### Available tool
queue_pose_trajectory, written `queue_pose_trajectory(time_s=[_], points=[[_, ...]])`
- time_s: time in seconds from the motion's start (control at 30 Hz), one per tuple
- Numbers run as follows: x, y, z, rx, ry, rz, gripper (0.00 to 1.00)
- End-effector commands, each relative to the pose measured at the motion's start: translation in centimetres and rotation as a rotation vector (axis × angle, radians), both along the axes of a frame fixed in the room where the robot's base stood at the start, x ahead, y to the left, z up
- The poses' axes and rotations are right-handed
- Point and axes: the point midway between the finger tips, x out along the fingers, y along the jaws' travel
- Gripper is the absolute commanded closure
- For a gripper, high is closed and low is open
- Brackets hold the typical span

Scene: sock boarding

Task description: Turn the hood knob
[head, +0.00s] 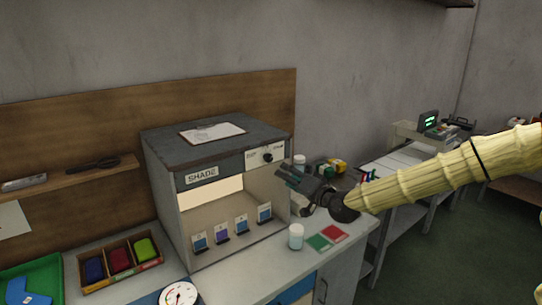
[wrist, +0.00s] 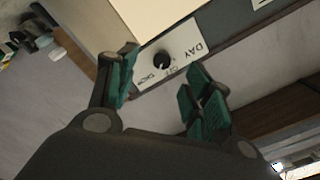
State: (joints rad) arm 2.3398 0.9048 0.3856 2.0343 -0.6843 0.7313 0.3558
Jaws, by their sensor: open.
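The hood knob (head: 267,157) is a small round black knob on a white label plate. It sits on the upper right front of the grey box marked "SHADE" (head: 165,185). In the wrist view the knob (wrist: 161,60) shows whole, with "DAY" and smaller lettering around it. A small pale mark shows by its edge; its exact setting is hard to read. My gripper (head: 283,172) is just below and to the right of the knob in the head view. In the wrist view my gripper (wrist: 160,84) is open and empty, its teal-padded fingers either side of the knob, apparently not touching it.
A clipboard (head: 212,133) lies on the box top. Several sample cards (head: 221,231) stand inside the lit opening. A white-lidded jar (head: 296,237) and green and red swatches (head: 326,238) are on the bench below my gripper. A compartment tray (head: 121,263) stands at left.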

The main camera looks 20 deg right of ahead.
Motion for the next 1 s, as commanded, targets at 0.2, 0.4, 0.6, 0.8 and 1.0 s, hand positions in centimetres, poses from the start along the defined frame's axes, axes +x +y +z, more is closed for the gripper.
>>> queue_pose_trajectory(time_s=[0.2, 0.4, 0.6, 0.8, 1.0], points=[[0.9, -0.7, 1.9, 0.01, -0.029, -0.008, 0.49], [2.7, 0.1, 1.9, 0.01, -0.027, -0.007, 0.49], [5.1, 0.9, 1.8, 0.009, -0.025, -0.007, 0.49], [7.5, 1.9, 1.8, 0.01, -0.026, -0.007, 0.49], [9.5, 2.6, 1.8, 0.01, -0.026, -0.007, 0.49]])
